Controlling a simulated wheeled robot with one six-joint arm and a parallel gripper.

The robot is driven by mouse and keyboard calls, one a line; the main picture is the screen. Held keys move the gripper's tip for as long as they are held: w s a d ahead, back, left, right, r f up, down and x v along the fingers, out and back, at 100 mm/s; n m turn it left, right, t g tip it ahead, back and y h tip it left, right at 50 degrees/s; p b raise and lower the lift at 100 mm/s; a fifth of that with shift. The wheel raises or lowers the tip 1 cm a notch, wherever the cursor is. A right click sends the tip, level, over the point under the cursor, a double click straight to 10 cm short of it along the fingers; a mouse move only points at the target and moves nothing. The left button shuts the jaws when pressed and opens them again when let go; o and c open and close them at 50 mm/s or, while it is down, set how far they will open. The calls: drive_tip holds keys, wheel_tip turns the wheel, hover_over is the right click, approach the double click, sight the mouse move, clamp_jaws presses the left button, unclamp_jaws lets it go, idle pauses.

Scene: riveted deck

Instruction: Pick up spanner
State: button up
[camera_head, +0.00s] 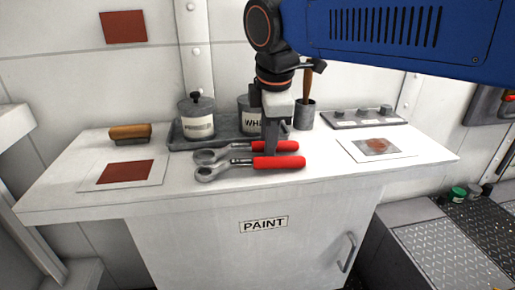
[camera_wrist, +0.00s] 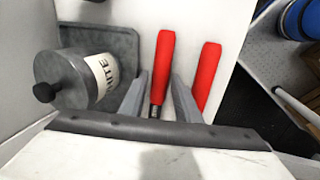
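Two spanners with red handles and grey metal heads lie side by side on the white counter in the head view. The rear spanner (camera_head: 287,146) is closer to the tray, and the front spanner (camera_head: 279,162) is closer to the counter's front edge. My gripper (camera_head: 271,151) points down at the handles. In the wrist view my gripper (camera_wrist: 160,95) is open, with the rear spanner's handle (camera_wrist: 163,62) between its fingers and a gap on the left. The front spanner's handle (camera_wrist: 207,70) lies outside the right finger. The spanner heads are hidden there.
A grey tray (camera_head: 180,144) behind the spanners holds labelled cans (camera_head: 197,118). A brush (camera_head: 130,133) and a red swatch card (camera_head: 125,173) lie left. A knobbed panel (camera_head: 362,118) and a stained card (camera_head: 376,148) lie right. The counter's front strip is clear.

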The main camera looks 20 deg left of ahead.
clamp_jaws()
wheel_tip(320, 180, up, 10)
idle(0.7)
idle(0.4)
